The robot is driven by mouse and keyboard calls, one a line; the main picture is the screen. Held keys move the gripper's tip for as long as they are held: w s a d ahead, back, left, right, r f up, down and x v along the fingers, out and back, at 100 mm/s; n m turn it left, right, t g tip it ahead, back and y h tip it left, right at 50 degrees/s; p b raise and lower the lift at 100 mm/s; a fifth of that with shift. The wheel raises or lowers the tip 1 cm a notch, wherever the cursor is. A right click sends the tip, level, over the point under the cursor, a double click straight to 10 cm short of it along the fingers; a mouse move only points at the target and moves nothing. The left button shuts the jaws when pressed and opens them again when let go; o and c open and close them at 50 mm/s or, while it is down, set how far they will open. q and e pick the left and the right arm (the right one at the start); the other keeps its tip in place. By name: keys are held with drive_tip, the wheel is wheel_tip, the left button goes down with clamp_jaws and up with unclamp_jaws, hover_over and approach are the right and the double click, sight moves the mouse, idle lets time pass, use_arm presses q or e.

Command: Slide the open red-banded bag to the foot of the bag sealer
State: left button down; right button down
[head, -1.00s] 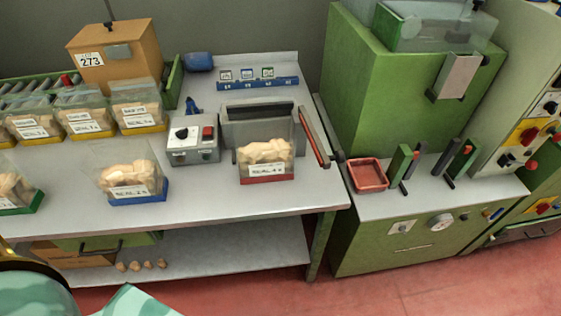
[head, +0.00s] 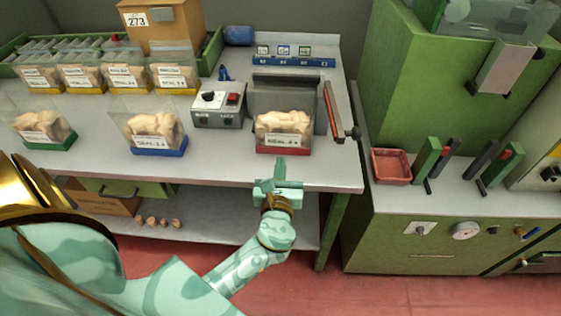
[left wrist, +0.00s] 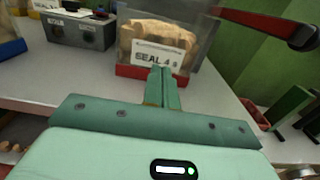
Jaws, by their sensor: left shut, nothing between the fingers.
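The red-banded bag (head: 283,131) is clear, filled with pale stoppers, and carries a white label. It stands upright on the table, directly in front of the grey bag sealer (head: 262,95), and hides part of it. It also shows in the left wrist view (left wrist: 160,50), with its red band at the bottom. My left gripper (head: 280,168) is shut and empty, just in front of the red band at the table's front edge. In the left wrist view its fingertips (left wrist: 163,72) overlap the red band; I cannot tell whether they touch it. My right gripper is out of view.
A blue-banded bag (head: 152,133) and a green-banded bag (head: 42,128) stand to the left. The control box (head: 218,105) sits beside the sealer. The sealer's red arm (head: 335,110) is raised at the right. A red tray (head: 391,166) lies on the green cabinet.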

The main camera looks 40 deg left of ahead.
sight(283, 135)
use_arm(q)
drive_tip(key=b+x, duration=0.1)
drive_tip(key=x, duration=0.7)
drive_tip(key=shift+w+a, duration=0.1)
drive_tip(key=shift+w, duration=0.1)
drive_tip(key=b+x, duration=0.1)
drive_tip(key=x, duration=0.6)
drive_tip(key=shift+w+f, duration=0.15)
drive_tip(key=shift+w, duration=0.05)
drive_tip(key=shift+w+a, duration=0.2)
drive_tip(key=shift+a, duration=0.05)
